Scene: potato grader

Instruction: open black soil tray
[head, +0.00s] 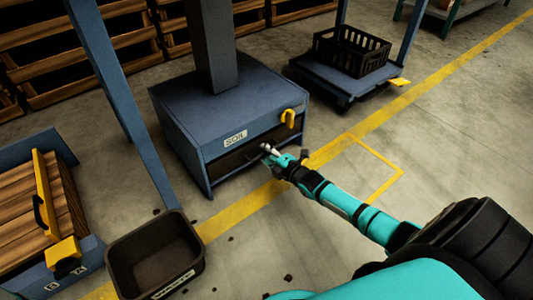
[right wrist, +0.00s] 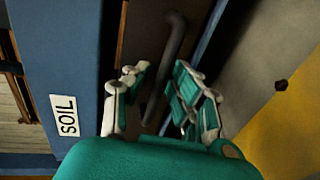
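A blue cabinet (head: 225,110) carries a white SOIL label (head: 236,138) on its front, and the label also shows in the right wrist view (right wrist: 65,116). The dark soil tray (head: 238,158) sits in the slot below the label, seemingly inside the cabinet. My right gripper (head: 270,152) is at the right part of the tray front. In the right wrist view my right gripper (right wrist: 160,100) has its fingers spread, with the dark bar handle (right wrist: 168,62) running between them. Contact with the handle cannot be told. My left gripper is not in view.
A black crate (head: 350,52) rests on a blue platform behind.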

